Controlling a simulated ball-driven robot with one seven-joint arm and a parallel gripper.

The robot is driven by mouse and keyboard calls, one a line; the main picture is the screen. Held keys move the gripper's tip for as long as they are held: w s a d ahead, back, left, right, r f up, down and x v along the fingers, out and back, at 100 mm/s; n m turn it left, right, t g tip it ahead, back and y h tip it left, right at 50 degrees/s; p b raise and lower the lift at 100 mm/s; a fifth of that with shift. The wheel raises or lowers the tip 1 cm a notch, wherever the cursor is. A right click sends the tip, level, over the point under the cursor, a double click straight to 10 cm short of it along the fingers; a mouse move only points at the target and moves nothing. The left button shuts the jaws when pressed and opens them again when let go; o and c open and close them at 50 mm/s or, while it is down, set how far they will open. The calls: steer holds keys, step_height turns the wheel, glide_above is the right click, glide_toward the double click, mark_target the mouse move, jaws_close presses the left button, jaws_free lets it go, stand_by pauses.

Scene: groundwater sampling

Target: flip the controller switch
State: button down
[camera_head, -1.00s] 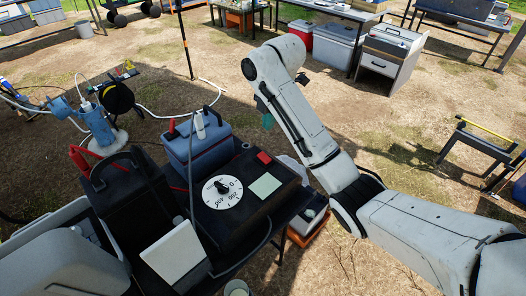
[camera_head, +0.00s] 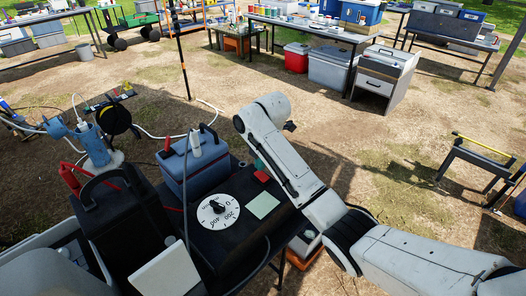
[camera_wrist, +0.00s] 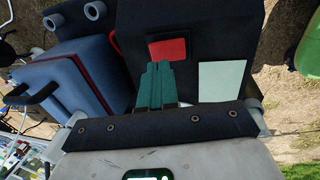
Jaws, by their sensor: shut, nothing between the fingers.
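The controller is a dark box (camera_head: 235,235) on a dark table in the head view, with a round white dial (camera_head: 218,211) and a pale green note (camera_head: 263,205) on top. Its red switch (camera_head: 262,175) shows beyond the note, close to my gripper. In the wrist view, the red switch (camera_wrist: 168,49) lies just past the tips of my green fingers (camera_wrist: 158,66). The fingers are together and empty; whether they touch the switch is unclear. The pale note (camera_wrist: 222,82) lies to their right. In the head view, my arm hides most of my gripper (camera_head: 259,164).
A blue cooler (camera_head: 195,160) stands close beside the controller; it also fills the left of the wrist view (camera_wrist: 62,92). A black case (camera_head: 115,215) and a pale flat panel (camera_head: 167,271) stand to the left. Open ground lies right of the table.

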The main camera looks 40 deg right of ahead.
mark_target(262, 177)
steer(key=shift+w+f, duration=0.15)
steer(key=shift+f, duration=0.6)
steer(key=shift+w+f, duration=0.1)
steer(key=shift+f, duration=0.65)
steer(key=shift+w+f, duration=0.15)
steer(key=shift+f, duration=0.1)
steer(key=shift+s+p, duration=0.25)
steer(key=shift+p, duration=0.05)
steer(key=shift+s+p, duration=0.65)
steer(key=shift+p, duration=0.05)
